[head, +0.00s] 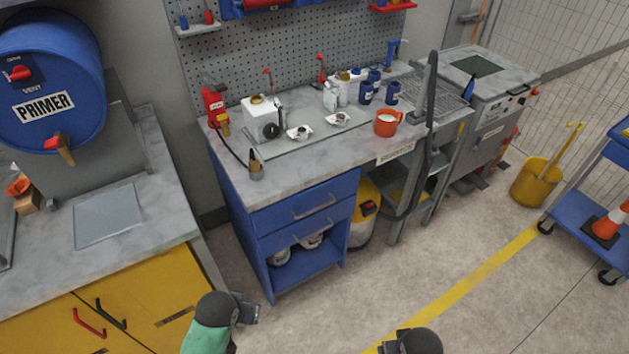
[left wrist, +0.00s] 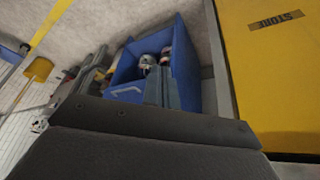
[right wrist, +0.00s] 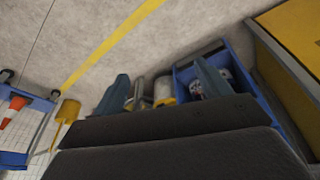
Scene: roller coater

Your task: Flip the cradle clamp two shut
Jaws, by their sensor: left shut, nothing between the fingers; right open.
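Two upright levers with red tips, a left one (head: 268,80) and a right one (head: 320,72), stand at the back of the grey bench (head: 300,172) in the head view. They look like clamp handles, but I cannot tell which is cradle clamp two. Two small pale pieces with dark centres, one (head: 299,132) left and one (head: 339,119) right, sit on a flat plate in front of them. My left gripper (head: 250,314) is shut and empty, low in front of the bench; its fingers show in the left wrist view (left wrist: 161,85). My right gripper (right wrist: 163,92) is open and empty, far from the bench top.
A white container (head: 260,112), blue bottles (head: 366,92) and an orange cup (head: 386,122) stand on the bench. A dark upright post (head: 428,90) rises at its right end. A yellow cabinet (head: 150,300) is at left. The floor (head: 450,260) ahead is open.

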